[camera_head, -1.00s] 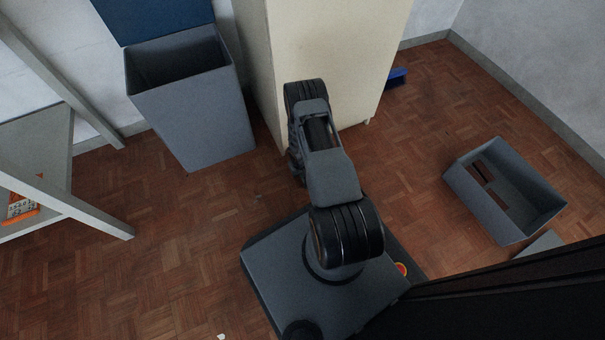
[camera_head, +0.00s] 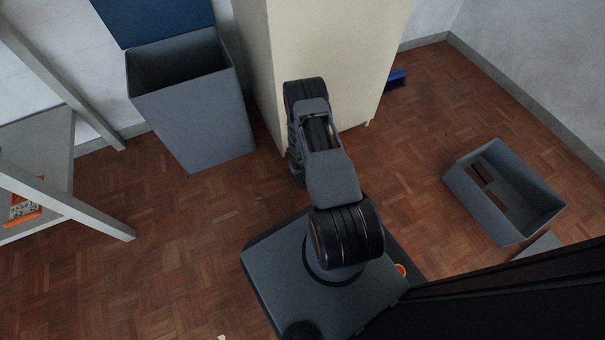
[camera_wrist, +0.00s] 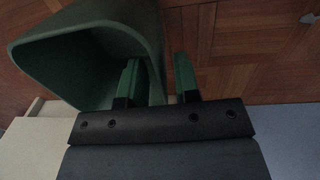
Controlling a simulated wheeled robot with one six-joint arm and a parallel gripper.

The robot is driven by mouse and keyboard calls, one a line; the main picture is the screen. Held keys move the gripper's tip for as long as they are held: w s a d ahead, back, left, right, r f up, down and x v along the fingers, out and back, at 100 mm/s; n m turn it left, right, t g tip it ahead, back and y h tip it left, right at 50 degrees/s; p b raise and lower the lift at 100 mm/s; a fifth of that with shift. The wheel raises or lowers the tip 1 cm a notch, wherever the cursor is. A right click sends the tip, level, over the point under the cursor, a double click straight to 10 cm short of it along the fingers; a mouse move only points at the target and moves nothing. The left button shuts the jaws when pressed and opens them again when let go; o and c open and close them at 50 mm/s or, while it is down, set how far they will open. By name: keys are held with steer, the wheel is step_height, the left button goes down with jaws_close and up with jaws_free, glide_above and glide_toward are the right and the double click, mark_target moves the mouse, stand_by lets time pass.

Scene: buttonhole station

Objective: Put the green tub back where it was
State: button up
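The green tub (camera_wrist: 68,65) fills the upper left of the wrist view, with its open mouth towards the camera. My gripper (camera_wrist: 157,62) straddles the tub's near side wall, with one green finger inside the tub and the other outside. In the head view my arm reaches towards the cream cabinet; my gripper and the tub are hidden there.
A tall cream cabinet (camera_head: 335,50) stands directly ahead. A grey bin (camera_head: 195,110) with a blue panel behind is at left, beside a grey shelf rack (camera_head: 85,208). A grey crate (camera_head: 478,205) lies on the floor at right. Parquet floor is clear at lower left.

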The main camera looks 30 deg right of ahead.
steer(key=w+a+r+t+p, duration=0.1)
steer(key=a+r+p, duration=0.15)
steer(key=r, duration=1.65)
steer(key=w+a+r+p, duration=0.15)
steer(key=a+r, duration=0.25)
steer(key=r, duration=1.5)
steer(key=s+a+r, duration=0.4)
steer(key=s+r, duration=0.3)
steer(key=s+a+r+n+t, duration=0.1)
steer(key=s+a+r, duration=0.3)
steer(key=s+r, duration=0.4)
steer(key=shift+s+r+n+t+y, duration=0.2)
steer(key=shift+r+n+t+y, duration=0.1)
steer(key=shift+y, duration=0.1)
step_height(320, 180, up, 37)
steer(key=t+p, duration=0.1)
steer(key=p, duration=3.4)
steer(key=shift+a, duration=0.15)
